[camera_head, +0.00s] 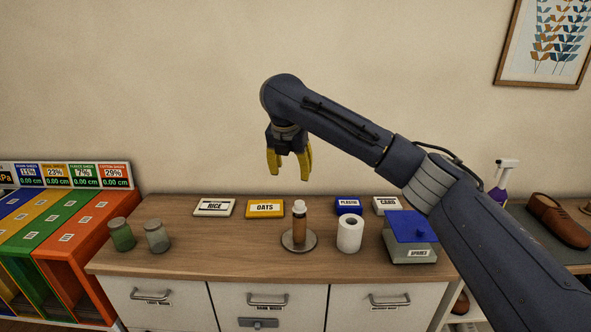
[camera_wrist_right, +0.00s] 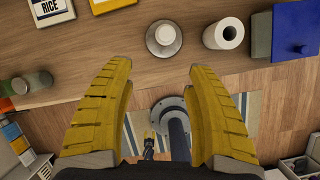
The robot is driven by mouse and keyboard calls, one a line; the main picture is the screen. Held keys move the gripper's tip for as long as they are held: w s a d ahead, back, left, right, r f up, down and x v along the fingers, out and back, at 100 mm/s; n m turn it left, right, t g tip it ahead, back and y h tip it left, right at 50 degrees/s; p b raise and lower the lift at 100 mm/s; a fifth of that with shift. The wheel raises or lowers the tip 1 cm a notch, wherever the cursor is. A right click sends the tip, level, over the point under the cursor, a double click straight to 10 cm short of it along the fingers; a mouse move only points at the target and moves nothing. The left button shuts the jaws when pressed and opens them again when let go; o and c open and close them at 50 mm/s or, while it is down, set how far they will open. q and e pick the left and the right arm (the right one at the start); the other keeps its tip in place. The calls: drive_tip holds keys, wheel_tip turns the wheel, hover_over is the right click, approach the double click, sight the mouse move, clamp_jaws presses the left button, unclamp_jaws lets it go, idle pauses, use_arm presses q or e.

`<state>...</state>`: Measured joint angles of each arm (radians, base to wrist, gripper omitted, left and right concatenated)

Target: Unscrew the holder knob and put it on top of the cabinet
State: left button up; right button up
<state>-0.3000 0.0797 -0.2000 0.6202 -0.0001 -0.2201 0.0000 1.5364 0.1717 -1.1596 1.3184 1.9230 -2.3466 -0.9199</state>
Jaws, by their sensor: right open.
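The holder (camera_head: 300,234) stands upright on the cabinet top (camera_head: 180,209), a brown post on a round metal base. Its pale knob (camera_head: 299,206) sits on the post's upper end; in the right wrist view the knob (camera_wrist_right: 165,34) shows from above, over the round base. My right gripper (camera_head: 290,169), with yellow fingers, is open and empty. It points down, above and slightly left of the knob in the head view, clearly apart from it. In the right wrist view the knob lies beyond the open fingers (camera_wrist_right: 150,80).
A white paper roll (camera_head: 349,234) stands just right of the holder. Oats (camera_head: 265,209) and rice (camera_head: 214,208) boxes lie behind it. Two jars (camera_head: 157,237) stand left, and a blue-lidded box (camera_head: 411,236) stands right. Bare wood lies between the jars and the holder.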

approach(299, 203)
drive_tip(key=x, duration=1)
drive_tip(key=shift+w+d+f, duration=0.1)
drive_tip(key=shift+c, duration=0.4)
drive_tip(key=c, duration=1.1)
drive_tip(key=o, duration=0.9)
drive_tip(key=shift+h, duration=0.3)
